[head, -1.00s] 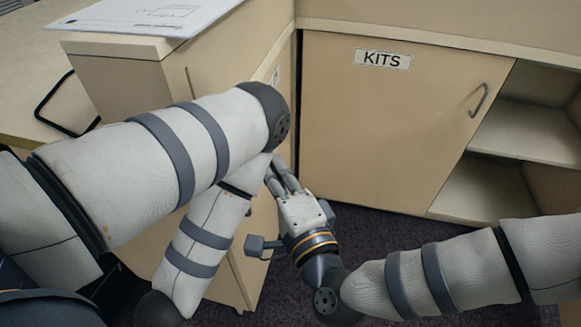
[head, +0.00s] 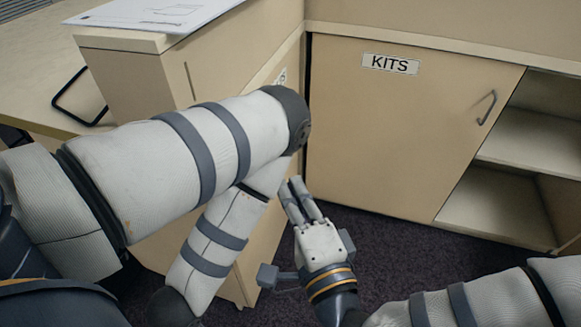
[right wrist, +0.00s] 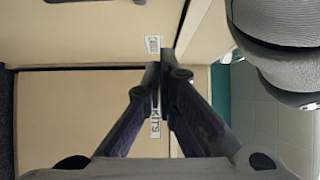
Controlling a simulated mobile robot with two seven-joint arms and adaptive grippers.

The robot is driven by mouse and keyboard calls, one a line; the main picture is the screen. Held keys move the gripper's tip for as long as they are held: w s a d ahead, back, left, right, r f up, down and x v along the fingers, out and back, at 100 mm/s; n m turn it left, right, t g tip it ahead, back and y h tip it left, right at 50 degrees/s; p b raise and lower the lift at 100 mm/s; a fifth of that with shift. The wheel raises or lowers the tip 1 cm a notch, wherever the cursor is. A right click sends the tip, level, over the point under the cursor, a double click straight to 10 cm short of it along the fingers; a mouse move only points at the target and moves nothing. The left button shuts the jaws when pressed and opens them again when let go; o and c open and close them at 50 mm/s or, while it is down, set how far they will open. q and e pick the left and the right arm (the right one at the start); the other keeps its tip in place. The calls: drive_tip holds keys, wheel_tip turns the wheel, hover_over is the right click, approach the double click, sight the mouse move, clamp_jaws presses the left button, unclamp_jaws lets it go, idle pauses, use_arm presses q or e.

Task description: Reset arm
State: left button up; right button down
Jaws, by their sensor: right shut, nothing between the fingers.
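My right gripper (head: 298,190) is low in the middle of the head view, above the dark carpet. Its fingers are together and empty, pointing up the picture toward the cabinets. In the right wrist view its fingers (right wrist: 163,65) meet at the tips, with nothing between them. My left arm comes in from the left and bends down beside the right gripper. The left gripper is not in view. I cannot tell from the head view whether the right fingers touch the left arm.
A cabinet door (head: 400,140) labelled KITS, with a dark handle (head: 487,107), stands ahead. Open shelves (head: 525,140) are to its right. A beige cabinet (head: 140,85) at left bears a paper sheet (head: 160,12). Dark carpet (head: 385,245) lies clear before the door.

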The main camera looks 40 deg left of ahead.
drive_tip(key=s+d+f+n+g+h+p, duration=0.1)
drive_tip(key=s+d+f+n+g+h, duration=0.25)
drive_tip(key=s+d+f, duration=0.5)
drive_tip(key=s+d+f+n+g+h+p, duration=0.15)
drive_tip(key=s+d+f+g+h, duration=0.35)
drive_tip(key=d+f, duration=0.65)
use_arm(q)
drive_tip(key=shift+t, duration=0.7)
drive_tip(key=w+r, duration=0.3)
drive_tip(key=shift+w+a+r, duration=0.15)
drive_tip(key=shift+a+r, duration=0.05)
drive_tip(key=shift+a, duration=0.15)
use_arm(e)
drive_tip(key=s+d+g+h, duration=0.1)
drive_tip(key=s+d+h, duration=0.1)
drive_tip(key=s+d, duration=0.2)
drive_tip(key=s+d+n+g+h, duration=0.1)
drive_tip(key=s+d, duration=0.3)
drive_tip(key=d, duration=0.7)
drive_tip(key=s+d+g+h, duration=0.2)
drive_tip(key=s+d+h, duration=0.1)
drive_tip(key=s+d, duration=0.2)
drive_tip(key=d, duration=0.2)
drive_tip(key=shift+d, duration=0.35)
